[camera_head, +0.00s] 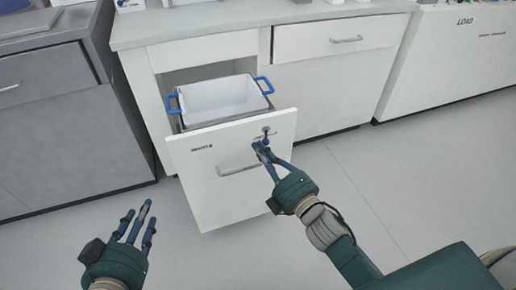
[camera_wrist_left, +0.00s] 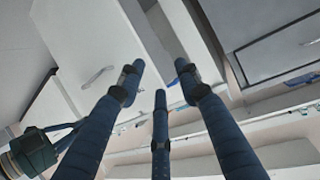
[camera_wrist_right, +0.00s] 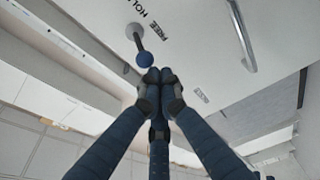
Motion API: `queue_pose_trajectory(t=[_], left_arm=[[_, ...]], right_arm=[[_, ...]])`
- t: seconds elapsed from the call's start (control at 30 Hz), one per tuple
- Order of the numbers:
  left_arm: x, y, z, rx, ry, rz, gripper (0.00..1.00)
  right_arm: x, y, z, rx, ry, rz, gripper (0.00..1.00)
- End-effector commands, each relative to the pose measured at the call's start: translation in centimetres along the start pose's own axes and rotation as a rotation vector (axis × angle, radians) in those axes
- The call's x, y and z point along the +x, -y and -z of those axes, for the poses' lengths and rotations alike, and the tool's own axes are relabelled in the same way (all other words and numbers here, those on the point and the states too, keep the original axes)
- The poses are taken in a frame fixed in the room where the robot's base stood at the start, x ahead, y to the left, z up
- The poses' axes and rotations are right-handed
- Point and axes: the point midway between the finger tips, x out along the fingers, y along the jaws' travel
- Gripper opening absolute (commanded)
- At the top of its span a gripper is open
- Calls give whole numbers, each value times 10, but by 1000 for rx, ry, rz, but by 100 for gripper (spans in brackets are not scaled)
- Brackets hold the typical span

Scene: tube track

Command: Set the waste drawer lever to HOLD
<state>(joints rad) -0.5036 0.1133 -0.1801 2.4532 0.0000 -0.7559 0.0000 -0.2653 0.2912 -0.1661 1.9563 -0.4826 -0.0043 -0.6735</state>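The waste drawer (camera_head: 230,190) is pulled out, its white front facing me. Its lever (camera_wrist_right: 139,42) has a round pivot, a dark arm and a blue ball knob (camera_wrist_right: 145,60). In the right wrist view, the FREE and HOLD lettering is beside the pivot, HOLD cut by the frame's edge; the knob end lies nearer FREE. My right gripper (camera_head: 260,147) is at the lever, fingertips together; in the right wrist view the fingertips (camera_wrist_right: 160,76) are right beside the knob, contact unclear. My left gripper (camera_head: 134,216) is open and empty, low and left of the drawer.
A white bin (camera_head: 222,100) with blue handles sits in the drawer. The drawer's bar handle (camera_head: 238,169) is left of my right gripper. A grey cabinet (camera_head: 70,130) stands at left, a closed drawer (camera_head: 310,42) at upper right. The floor at right is clear.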

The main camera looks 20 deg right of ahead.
Motion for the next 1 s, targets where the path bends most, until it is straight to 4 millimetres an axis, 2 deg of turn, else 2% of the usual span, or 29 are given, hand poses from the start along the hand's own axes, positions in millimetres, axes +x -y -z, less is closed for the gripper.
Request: queue_pose_trajectory(t=[0.67,0.9,1.0], left_arm=[[-19,8,-62,-2,268,17,34],[-33,11,-88,-4,385,23,34],[-34,11,-92,-4,397,24,34]], right_arm=[[-6,-3,-8,5,-119,23,0],[-12,-5,-18,7,-225,44,0],[-14,-5,-25,9,-297,59,0]])
